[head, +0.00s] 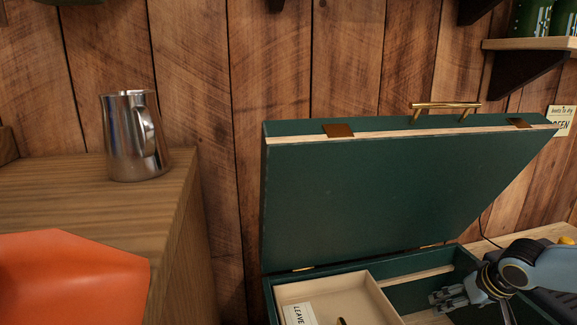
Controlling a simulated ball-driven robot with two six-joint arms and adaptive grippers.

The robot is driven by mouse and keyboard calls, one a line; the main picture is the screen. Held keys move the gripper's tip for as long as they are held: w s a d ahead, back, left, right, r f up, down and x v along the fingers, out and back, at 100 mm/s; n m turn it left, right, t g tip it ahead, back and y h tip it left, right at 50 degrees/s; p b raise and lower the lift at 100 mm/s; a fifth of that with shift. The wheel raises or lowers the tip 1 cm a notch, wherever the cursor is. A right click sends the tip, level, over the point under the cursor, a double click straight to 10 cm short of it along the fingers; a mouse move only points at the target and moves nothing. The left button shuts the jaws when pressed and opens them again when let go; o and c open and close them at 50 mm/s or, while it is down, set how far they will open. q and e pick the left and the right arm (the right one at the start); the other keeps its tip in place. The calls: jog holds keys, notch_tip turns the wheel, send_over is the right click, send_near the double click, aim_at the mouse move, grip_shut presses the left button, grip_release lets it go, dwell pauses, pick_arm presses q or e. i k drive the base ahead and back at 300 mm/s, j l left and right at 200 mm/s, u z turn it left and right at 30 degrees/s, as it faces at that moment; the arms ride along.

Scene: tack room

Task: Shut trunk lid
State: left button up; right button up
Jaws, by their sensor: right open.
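A dark green trunk (375,285) stands open at the lower right. Its green lid (385,190) is raised and leans back towards the plank wall. A brass handle (445,106) and two brass plates sit along the lid's top edge. A cream tray (375,296) lies inside the trunk on the left, with a card in it. My right gripper (445,299) is open over the right part of the trunk, below the lid and apart from it. The trunk's lower front is out of view. My left gripper is not in view.
A metal pitcher (133,140) stands on a wooden counter (60,200) at the left. An orange object (70,280) lies at the counter's near edge. A shelf (530,44) with green tins is at the upper right. A small sign (562,120) hangs right of the lid.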

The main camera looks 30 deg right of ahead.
aim_at(334, 189)
jog(key=k, duration=1)
